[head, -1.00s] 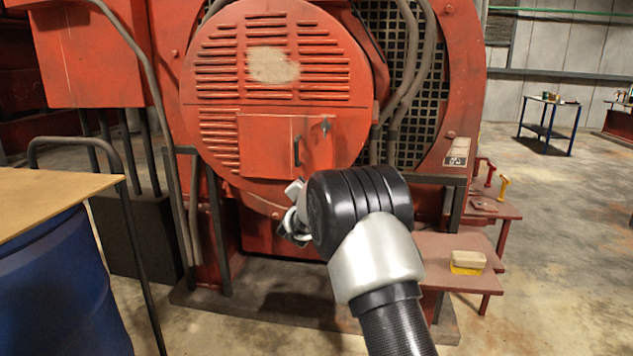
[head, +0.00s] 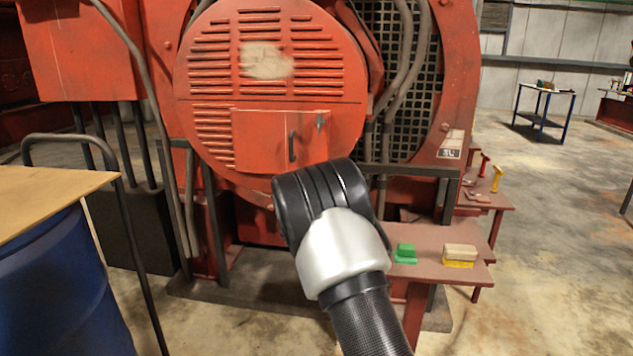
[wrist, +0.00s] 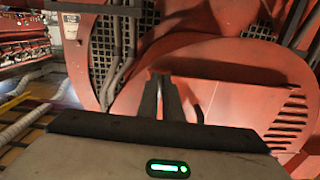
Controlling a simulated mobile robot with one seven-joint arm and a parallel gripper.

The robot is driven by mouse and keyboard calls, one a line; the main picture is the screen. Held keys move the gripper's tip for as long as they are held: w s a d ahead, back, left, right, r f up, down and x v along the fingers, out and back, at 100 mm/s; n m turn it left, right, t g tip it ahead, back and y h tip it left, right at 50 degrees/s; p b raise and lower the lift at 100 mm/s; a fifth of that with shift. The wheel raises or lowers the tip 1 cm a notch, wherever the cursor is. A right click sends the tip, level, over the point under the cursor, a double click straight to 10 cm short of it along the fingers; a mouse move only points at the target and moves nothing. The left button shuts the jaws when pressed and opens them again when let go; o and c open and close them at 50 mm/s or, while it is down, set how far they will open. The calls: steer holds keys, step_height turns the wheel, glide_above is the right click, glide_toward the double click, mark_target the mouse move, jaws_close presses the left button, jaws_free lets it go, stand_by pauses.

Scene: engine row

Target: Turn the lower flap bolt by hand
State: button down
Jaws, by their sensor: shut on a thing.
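The red flap (head: 262,140) sits closed on the round louvred engine cover, with a dark upright handle (head: 292,147) and a small grey latch piece (head: 320,122) near its upper right corner. The flap's lower right corner is behind my arm in the head view, so the lower flap bolt is hidden there. In the wrist view my gripper (wrist: 164,82) has its dark fingers close together in front of the red cover. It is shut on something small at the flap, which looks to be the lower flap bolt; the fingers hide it.
A red side bench (head: 420,275) holds a green block (head: 405,253) and a cream-and-yellow block (head: 460,255). A blue drum (head: 60,285) under a wooden board (head: 45,200) and a dark rail (head: 125,215) stand at left. Open floor lies at right.

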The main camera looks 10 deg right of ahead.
steer(key=shift+d+r+n, duration=0.3)
steer(key=shift+r, duration=0.4)
steer(key=c, duration=2)
jaws_free()
steer(key=shift+w, duration=0.15)
steer(key=shift+o, duration=0.3)
steer(key=shift+a+f, duration=0.2)
steer(key=shift+f, duration=0.2)
steer(key=p+v, duration=0.1)
steer(key=v, duration=1.6)
steer(key=shift+s, duration=0.3)
